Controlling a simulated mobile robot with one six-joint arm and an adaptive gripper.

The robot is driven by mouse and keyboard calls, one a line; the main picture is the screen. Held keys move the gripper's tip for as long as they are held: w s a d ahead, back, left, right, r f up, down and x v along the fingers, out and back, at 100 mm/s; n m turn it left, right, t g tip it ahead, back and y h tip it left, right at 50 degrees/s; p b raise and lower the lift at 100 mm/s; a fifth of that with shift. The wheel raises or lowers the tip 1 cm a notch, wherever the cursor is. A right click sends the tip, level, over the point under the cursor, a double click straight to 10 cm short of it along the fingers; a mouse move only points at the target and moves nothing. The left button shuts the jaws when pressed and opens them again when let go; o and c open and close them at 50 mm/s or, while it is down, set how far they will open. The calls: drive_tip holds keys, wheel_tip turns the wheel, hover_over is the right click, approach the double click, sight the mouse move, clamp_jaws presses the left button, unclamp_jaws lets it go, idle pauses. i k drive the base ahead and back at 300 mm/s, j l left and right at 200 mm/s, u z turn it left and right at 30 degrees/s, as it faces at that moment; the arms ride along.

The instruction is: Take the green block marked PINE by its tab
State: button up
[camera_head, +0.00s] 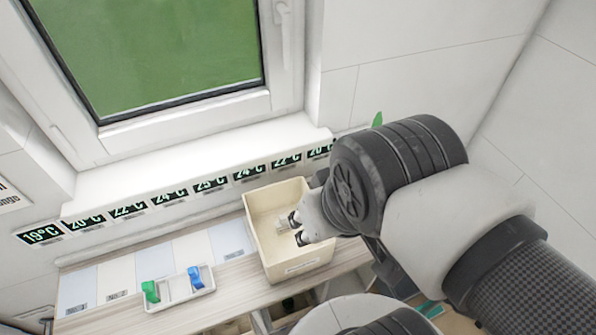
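A green block (150,291) stands in the left part of a small white tray (178,302) on the wooden surface. Its marking is too small to read, and I cannot make out its tab clearly. A blue block (195,277) stands in the right part of the same tray. My gripper (296,228) is well to the right of the tray, over or inside a cream bin (262,240). Its two dark fingertips look apart, with no block seen between them. My wrist hides the bin's right side.
A row of temperature displays (167,195) runs along the sill behind the surface. Pale labelled panels (116,280) lie behind the tray. The bin's walls stand between my gripper and the tray. A wooden strip (235,295) in front is clear.

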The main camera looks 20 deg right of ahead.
sight(151, 289)
drive_tip(key=u, duration=1.5)
drive_tip(key=i+j+z, duration=0.15)
drive_tip(key=j+z, duration=0.15)
drive_tip(key=z, duration=0.2)
drive_tip(key=i+j+z, duration=0.15)
drive_tip(key=j+z, duration=0.6)
drive_tip(key=z, duration=0.2)
